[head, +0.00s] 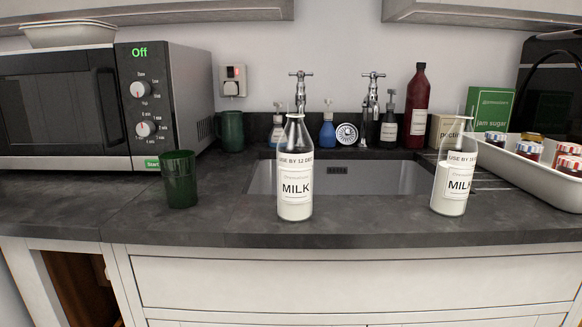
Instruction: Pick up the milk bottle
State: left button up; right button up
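Two glass milk bottles with white MILK labels stand upright on the dark worktop in the head view. One milk bottle (295,172) stands at the middle, in front of the sink. The other milk bottle (454,172) stands farther right, near the sink's right end. Both have white milk in the bottom part and clear glass above. Neither of my grippers shows in the head view.
A green cup (179,180) stands left of the middle bottle, in front of a microwave (70,105). The sink (365,178) lies behind the bottles. A white tray (525,174) with several jars is at the right. The worktop (375,222) between the bottles is clear.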

aim_at(295, 147)
jog(key=l, duration=1.45)
jog(key=i, duration=0.05)
